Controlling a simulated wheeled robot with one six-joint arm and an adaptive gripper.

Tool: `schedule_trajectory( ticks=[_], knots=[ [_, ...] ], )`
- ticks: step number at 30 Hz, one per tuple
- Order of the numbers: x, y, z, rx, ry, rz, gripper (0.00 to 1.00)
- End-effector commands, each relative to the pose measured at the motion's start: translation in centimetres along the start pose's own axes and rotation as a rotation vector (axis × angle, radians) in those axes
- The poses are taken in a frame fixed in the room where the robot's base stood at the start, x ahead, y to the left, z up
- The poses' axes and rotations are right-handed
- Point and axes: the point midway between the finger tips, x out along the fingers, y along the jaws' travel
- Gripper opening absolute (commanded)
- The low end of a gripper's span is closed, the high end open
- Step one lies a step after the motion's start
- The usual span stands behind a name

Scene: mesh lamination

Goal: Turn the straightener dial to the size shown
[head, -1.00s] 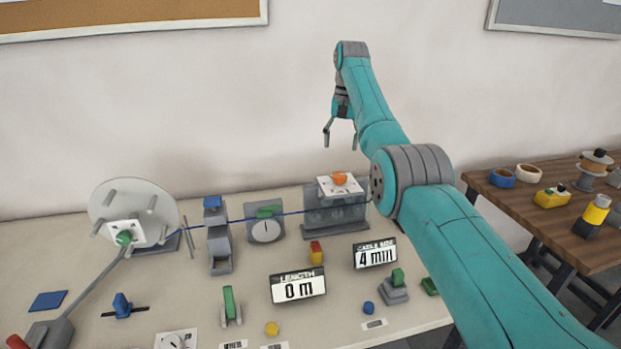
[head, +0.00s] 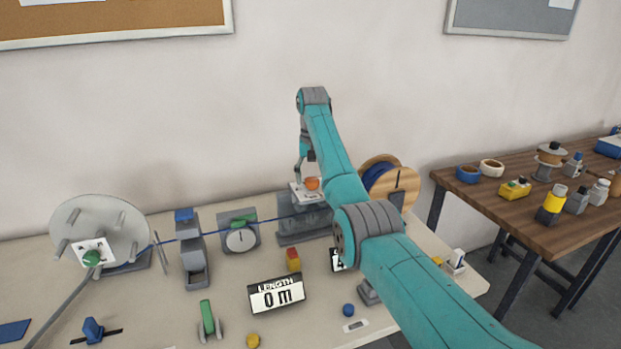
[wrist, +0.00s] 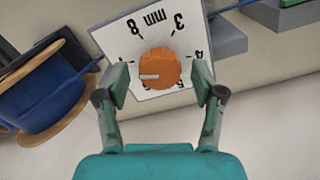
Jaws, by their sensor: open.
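The straightener dial is an orange knob (wrist: 160,66) on a white plate (wrist: 136,30) marked in mm. It also shows in the head view (head: 312,184) on top of the grey straightener block (head: 300,230). The knob's white mark points left in the wrist view, toward my left finger. My gripper (wrist: 160,77) is open, with one finger on each side of the knob and a gap to both. The cable size sign (head: 337,262) is mostly hidden behind my arm.
A blue cable runs from the white reel (head: 95,218) past the round gauge (head: 240,240) to the straightener. A wooden spool (head: 405,180) stands close to the gripper. The length sign (head: 277,294) reads 0 m. A side table (head: 500,205) stands at right.

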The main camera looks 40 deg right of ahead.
Motion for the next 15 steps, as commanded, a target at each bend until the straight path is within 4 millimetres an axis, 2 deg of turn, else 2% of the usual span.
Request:
schedule_trajectory(
  ticks=[10, 11, 15],
  knots=[
    [0.43, 0.06, 0.06, 0.000, 0.000, 0.000, 0.68],
    [0.43, 0.06, 0.06, 0.000, 0.000, 0.000, 0.65],
    [0.42, 0.06, 0.06, 0.000, 0.000, 0.000, 0.30]
  ],
)
